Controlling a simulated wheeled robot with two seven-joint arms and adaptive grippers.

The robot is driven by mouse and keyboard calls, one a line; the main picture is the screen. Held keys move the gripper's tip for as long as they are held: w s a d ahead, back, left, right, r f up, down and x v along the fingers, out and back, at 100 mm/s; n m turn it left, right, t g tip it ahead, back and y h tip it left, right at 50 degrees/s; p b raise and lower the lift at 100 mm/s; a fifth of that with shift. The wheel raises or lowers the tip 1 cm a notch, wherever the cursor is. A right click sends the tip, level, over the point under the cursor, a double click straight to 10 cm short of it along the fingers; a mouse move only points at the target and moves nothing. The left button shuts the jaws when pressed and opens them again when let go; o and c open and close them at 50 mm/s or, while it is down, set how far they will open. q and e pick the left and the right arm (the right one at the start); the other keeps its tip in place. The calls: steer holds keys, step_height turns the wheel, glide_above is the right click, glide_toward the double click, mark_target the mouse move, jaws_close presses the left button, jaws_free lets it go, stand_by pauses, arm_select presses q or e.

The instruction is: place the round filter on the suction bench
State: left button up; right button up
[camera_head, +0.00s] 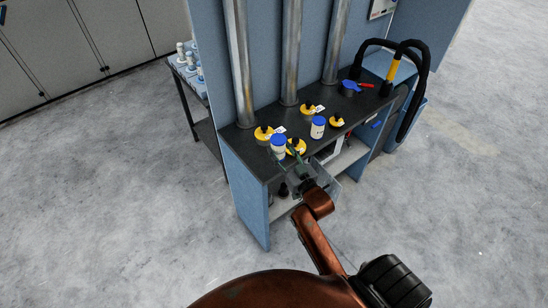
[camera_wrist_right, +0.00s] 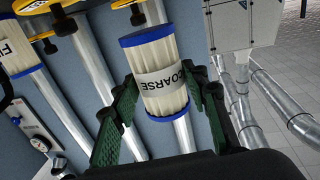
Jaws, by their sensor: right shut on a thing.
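A round white pleated filter with blue end caps (camera_head: 278,145) is between the fingers of my right gripper (camera_head: 287,157), near the front left of the dark suction bench (camera_head: 240,145). In the right wrist view this filter (camera_wrist_right: 160,55) carries a label reading COARSE, and the green fingers of my right gripper (camera_wrist_right: 165,105) are closed on its two sides. Whether its base touches the bench top cannot be told. A second blue-capped filter (camera_head: 318,127) stands on the bench to the right; a filter with a partly cut-off label shows in the wrist view (camera_wrist_right: 15,50). My left gripper is not in view.
Yellow discs with black knobs (camera_head: 264,132) (camera_head: 337,121) lie on the bench, close around the filters. Metal pipes (camera_head: 291,50) rise at the back. A blue item with a red handle (camera_head: 352,86) and a black hose (camera_head: 424,75) are at the right end.

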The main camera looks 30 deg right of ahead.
steer(key=w+f, duration=0.1)
steer(key=f, duration=0.1)
steer(key=w+f, duration=0.3)
steer(key=shift+w+a+f+b, duration=0.1)
steer(key=shift+a+f+b, duration=0.2)
steer(key=shift+a+b, duration=0.1)
step_height(320, 180, down, 3)
steer(key=shift+d, duration=0.1)
steer(key=shift+r, duration=0.1)
steer(key=o, duration=1.2)
steer(key=s+a, duration=0.1)
steer(key=s, duration=1.1)
